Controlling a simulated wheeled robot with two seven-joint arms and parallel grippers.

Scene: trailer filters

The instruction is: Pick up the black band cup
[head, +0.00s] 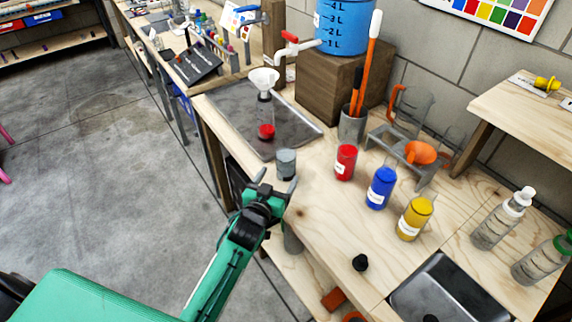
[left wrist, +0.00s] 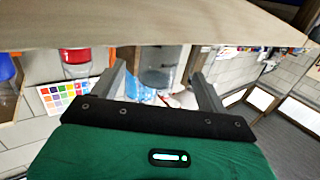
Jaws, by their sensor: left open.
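The cup I take for the black band cup is a clear grey one (head: 286,162) near the left edge of the wooden bench, just beyond my left gripper (head: 278,180). Its band colour is hard to make out. My left gripper is open, with its fingers pointing at the cup. In the left wrist view, which is upside down, this cup (left wrist: 157,75) shows between the two open fingers (left wrist: 158,80). I cannot tell whether they touch it. My right gripper is not in view.
Red (head: 346,162), blue (head: 381,188) and yellow (head: 414,218) containers stand to the right. A funnel over a flask (head: 265,105) stands on a grey tray (head: 225,97) behind.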

